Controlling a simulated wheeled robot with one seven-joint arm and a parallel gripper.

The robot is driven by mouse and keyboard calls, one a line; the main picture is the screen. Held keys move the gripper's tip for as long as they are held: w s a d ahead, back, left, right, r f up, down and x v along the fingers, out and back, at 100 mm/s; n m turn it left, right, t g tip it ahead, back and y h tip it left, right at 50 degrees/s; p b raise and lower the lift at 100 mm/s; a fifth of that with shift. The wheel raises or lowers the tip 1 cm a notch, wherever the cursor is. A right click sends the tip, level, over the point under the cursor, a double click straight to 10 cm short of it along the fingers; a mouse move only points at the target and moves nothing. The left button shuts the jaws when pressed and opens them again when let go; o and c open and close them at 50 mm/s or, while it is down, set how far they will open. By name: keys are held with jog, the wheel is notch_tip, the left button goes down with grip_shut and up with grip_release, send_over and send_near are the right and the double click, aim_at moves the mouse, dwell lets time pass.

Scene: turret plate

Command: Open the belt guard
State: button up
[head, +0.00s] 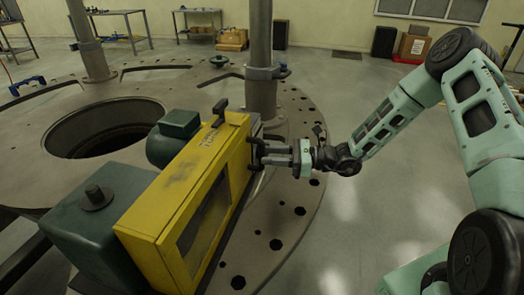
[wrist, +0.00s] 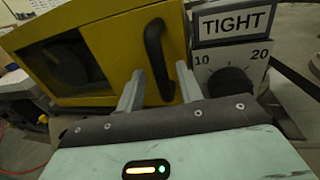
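The belt guard (head: 185,185) is a long yellow box with a dark window, and it looks closed. It also fills the upper left of the wrist view (wrist: 110,25). Its black curved handle (wrist: 155,50) is on the face turned toward my gripper (head: 268,153). In the wrist view my gripper (wrist: 160,85) is open, with its two grey fingers apart and the handle between and just beyond their tips. I cannot tell whether either finger touches the handle. A second black handle (head: 219,111) stands on top of the guard.
A "TIGHT" sign (wrist: 233,22) and a dial with a dark knob (wrist: 230,80) stand right of the handle. Green machine housings (head: 95,210) adjoin the guard. A steel post (head: 259,60) rises behind it. The round plate has a large hole (head: 105,128).

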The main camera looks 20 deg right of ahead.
aim_at(262, 155)
jog(key=shift+p+x, duration=0.3)
jog(key=shift+x, duration=1.25)
grip_shut()
jog(key=shift+s+d, duration=0.1)
